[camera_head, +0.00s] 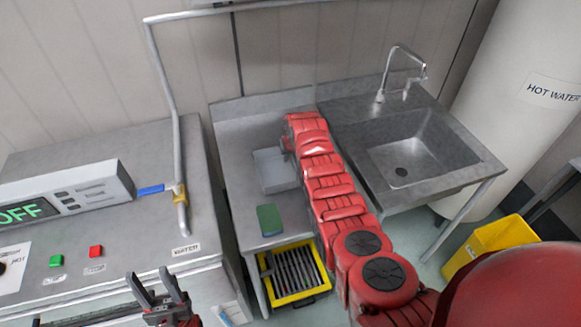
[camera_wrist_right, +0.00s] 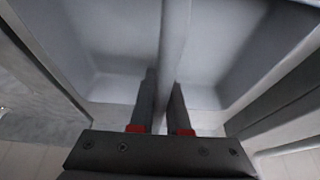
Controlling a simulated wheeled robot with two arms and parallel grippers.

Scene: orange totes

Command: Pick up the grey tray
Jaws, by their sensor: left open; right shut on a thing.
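The grey tray (camera_head: 274,174) is a shallow box on the steel counter, left of the sink. My right arm reaches over the counter, and its gripper (camera_head: 288,146) is at the tray's far right side, mostly hidden by the arm. In the right wrist view the two dark fingers (camera_wrist_right: 163,100) are shut on a narrow pale strip of the tray, with the tray's inside (camera_wrist_right: 120,40) showing around it. I cannot tell whether the tray is lifted off the counter. My left gripper (camera_head: 158,278) is open and empty at the bottom left, in front of the machine.
A green pad (camera_head: 269,220) lies on the counter in front of the tray. A yellow crate (camera_head: 301,297) sits below. A sink with a tap (camera_head: 405,150) is to the right. A machine with pipe and buttons (camera_head: 95,252) stands left, and a hot water tank (camera_head: 510,100) at the right.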

